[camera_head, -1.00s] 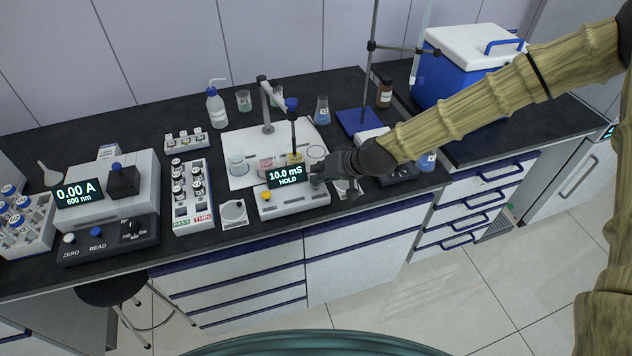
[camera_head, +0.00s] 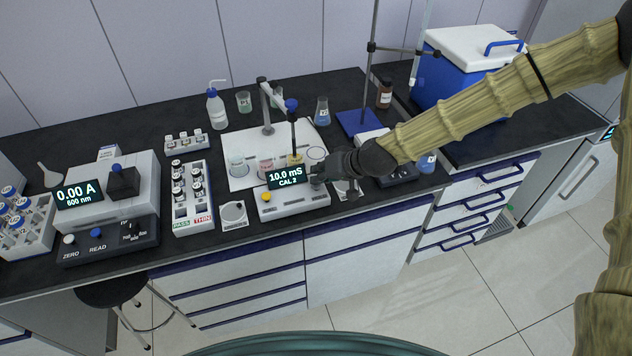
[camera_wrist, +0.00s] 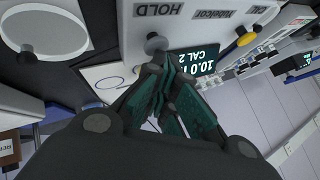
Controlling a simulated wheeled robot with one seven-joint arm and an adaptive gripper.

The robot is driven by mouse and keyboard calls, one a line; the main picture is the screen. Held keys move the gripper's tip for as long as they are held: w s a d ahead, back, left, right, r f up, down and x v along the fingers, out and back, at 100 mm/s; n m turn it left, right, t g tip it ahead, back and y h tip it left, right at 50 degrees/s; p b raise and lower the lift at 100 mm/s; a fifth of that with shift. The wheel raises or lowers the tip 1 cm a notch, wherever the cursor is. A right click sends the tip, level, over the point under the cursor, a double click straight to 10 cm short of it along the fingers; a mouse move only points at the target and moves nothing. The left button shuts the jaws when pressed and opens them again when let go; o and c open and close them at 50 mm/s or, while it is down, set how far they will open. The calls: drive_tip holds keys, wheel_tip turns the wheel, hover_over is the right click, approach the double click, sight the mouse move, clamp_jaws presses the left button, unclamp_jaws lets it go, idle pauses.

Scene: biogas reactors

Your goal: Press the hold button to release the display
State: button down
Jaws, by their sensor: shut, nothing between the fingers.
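The conductivity meter (camera_head: 300,205) is a white box on the dark bench, below a white plate. Its dark display (camera_head: 288,177) reads "10.0 mS" with "CAL 2" under it; in the wrist view the display (camera_wrist: 196,62) appears upside down. The grey hold button (camera_wrist: 156,43) sits by the HOLD label in the wrist view; in the head view my gripper hides it. My gripper (camera_head: 319,173) is shut and empty at the meter's right end. In the wrist view its fingertips (camera_wrist: 168,64) are close beside the hold button; I cannot tell whether they touch it.
A yellow button (camera_head: 267,196) is at the meter's left end. Beakers (camera_head: 237,165) and a probe stand (camera_head: 267,115) are just behind it. A blue-based stand (camera_head: 358,122) is behind my gripper. A photometer (camera_head: 108,190) and a vial rack (camera_head: 192,205) stand to the left.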

drive_tip(key=shift+r+p, duration=0.5)
drive_tip(key=shift+r, duration=0.55)
drive_tip(key=shift+r, duration=0.1)
wheel_tip(320, 180, up, 5)
drive_tip(key=p, duration=0.2)
drive_tip(key=shift+p, duration=0.4)
drive_tip(key=shift+f, duration=0.2)
